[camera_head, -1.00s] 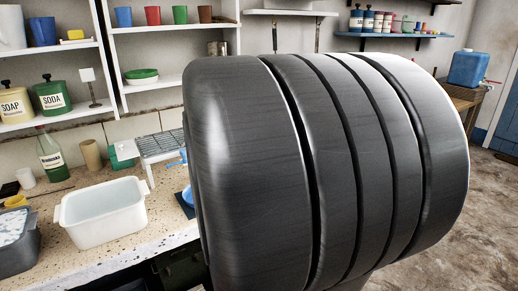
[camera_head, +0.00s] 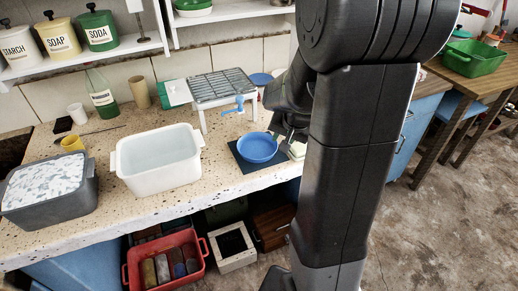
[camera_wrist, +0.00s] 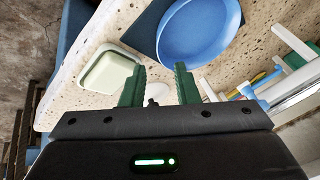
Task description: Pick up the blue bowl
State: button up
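The blue bowl (camera_head: 257,147) sits upright on a dark square mat (camera_head: 240,166) on the speckled counter, right of the white basin. It looks empty. It also shows in the wrist view (camera_wrist: 200,30), ahead of my fingertips and a little to the right, with the mat (camera_wrist: 146,32) under it. My gripper (camera_wrist: 160,82) has two green fingers held apart, with nothing gripped between them. The fingers look apart from the bowl. In the head view my arm comes down just right of the bowl and hides most of the gripper.
A metal rack with a blue tap (camera_head: 238,103) stands behind the bowl. The white basin (camera_head: 158,160) and a grey tub (camera_head: 48,190) are to the left. A cream dish (camera_wrist: 110,70) lies near the mat by the counter edge. A red crate (camera_head: 165,260) stands below.

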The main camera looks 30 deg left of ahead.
aim_at(277, 156)
jog(key=shift+x, duration=3.15)
jog(key=shift+s, duration=0.15)
grip_shut()
